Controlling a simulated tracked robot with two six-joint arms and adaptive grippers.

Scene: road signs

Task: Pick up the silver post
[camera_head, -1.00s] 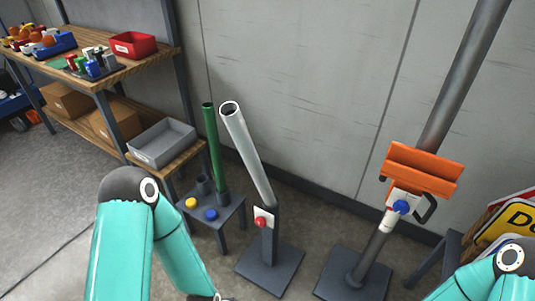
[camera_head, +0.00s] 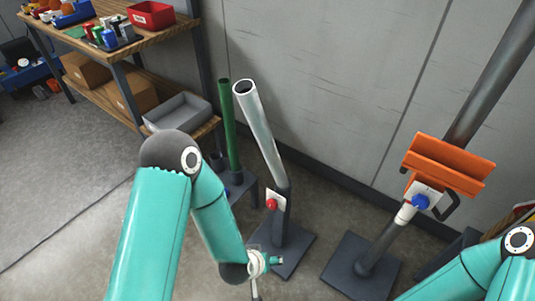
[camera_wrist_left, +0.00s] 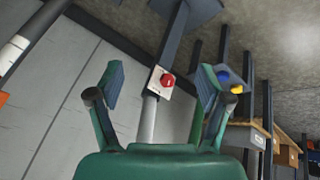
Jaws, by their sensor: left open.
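The silver post (camera_head: 262,130) is a hollow pale tube leaning up and left from a dark stand (camera_head: 282,225) with a red knob (camera_head: 271,204) on a white plate. In the left wrist view the silver post (camera_wrist_left: 147,122) shows upside down, beyond and between the fingertips of my left gripper (camera_wrist_left: 160,95). That gripper is open and empty. In the head view my left wrist is in front of the stand's base, and the fingers are mostly cut off by the bottom edge. My right arm is at the lower right; its gripper is out of view.
A green post (camera_head: 230,125) stands just left of the silver one, on a small dark stool partly hidden by my arm. A larger grey post with an orange clamp (camera_head: 447,165) stands to the right. A grey bin (camera_head: 178,112) and workbench are at the left; a wall is behind.

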